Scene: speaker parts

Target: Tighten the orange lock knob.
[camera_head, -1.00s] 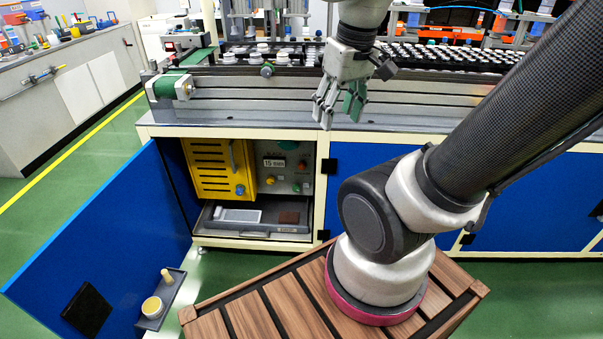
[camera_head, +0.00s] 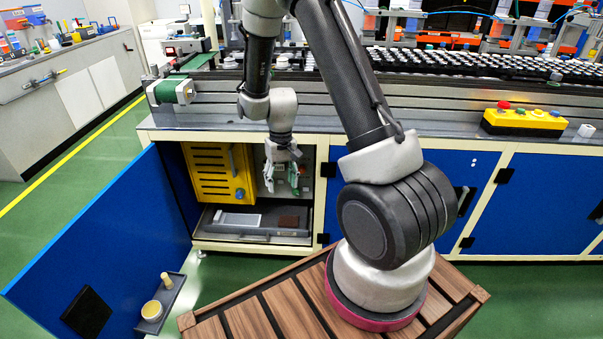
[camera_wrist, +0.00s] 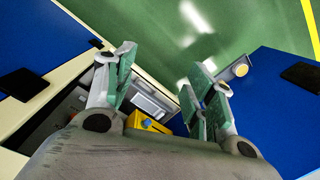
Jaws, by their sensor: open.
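My gripper (camera_head: 282,187) is open and empty, pointing down in front of the right part of the open cabinet in the head view. Its green-padded fingers also show spread apart in the wrist view (camera_wrist: 160,92). The grey control panel (camera_head: 308,160) is mostly hidden behind my gripper. I cannot make out the orange lock knob in either current view. To the left of my gripper stands the yellow slotted box (camera_head: 210,172) with a blue knob (camera_head: 240,195) on its lower right; the wrist view shows part of this box (camera_wrist: 136,120) between the fingers.
The blue cabinet door (camera_head: 105,235) hangs open at the left, with a small shelf (camera_head: 170,312) holding pale round parts. A grey drawer (camera_head: 262,233) below holds a white tray (camera_head: 240,219) and a brown block (camera_head: 289,221). The conveyor bench edge (camera_head: 210,121) lies above.

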